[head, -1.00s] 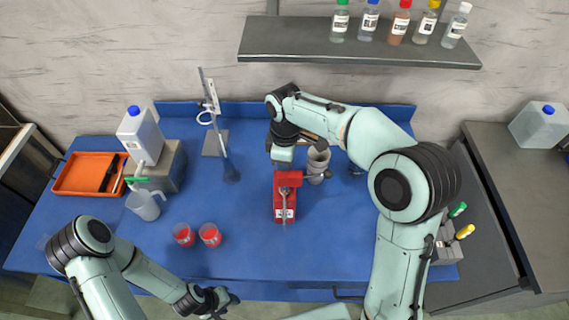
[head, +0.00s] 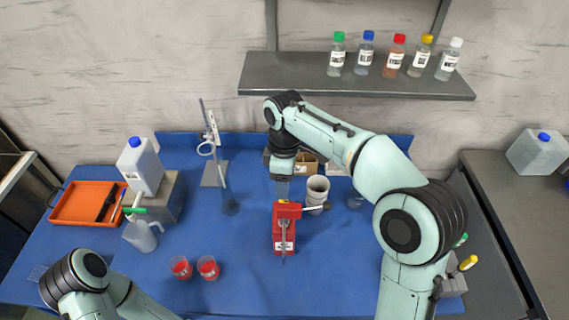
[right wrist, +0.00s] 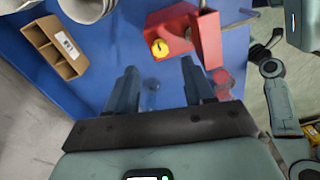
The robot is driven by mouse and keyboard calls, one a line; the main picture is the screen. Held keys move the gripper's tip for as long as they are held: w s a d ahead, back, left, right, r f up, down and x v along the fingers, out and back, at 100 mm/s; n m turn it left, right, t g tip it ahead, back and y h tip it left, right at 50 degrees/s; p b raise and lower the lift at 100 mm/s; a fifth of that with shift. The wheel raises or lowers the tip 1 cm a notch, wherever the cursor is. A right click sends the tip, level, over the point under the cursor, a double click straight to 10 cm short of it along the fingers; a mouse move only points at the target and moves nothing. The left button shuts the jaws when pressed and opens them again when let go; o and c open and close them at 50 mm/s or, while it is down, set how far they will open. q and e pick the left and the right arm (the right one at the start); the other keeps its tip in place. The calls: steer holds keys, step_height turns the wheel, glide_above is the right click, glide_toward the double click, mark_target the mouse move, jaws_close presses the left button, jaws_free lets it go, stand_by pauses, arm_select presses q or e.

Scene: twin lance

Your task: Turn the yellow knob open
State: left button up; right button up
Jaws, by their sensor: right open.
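The yellow knob (right wrist: 160,47) is a small round dial on the red box-like device (right wrist: 182,28). In the head view, a sliver of the knob (head: 283,201) shows at the back top of the red device (head: 284,240). My right gripper (right wrist: 160,84) is open and empty. Its two fingers point towards the knob, which lies beyond the tips, roughly midway between them. In the head view, the right gripper (head: 282,186) hangs just behind the device. My left gripper (right wrist: 263,48) shows small at the right of the right wrist view; its jaws are unclear.
A grey-white cup (head: 317,192) stands close beside the device, and a cardboard divider box (right wrist: 54,46) lies near. Two red-filled beakers (head: 207,267), a jug (head: 140,236) and a metal stand (head: 214,175) are to the left. The blue table's front middle is clear.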

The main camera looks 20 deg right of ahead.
step_height(320, 180, up, 7)
steer(key=shift+w, duration=0.15)
steer(key=shift+f, duration=0.1)
stand_by(0.5)
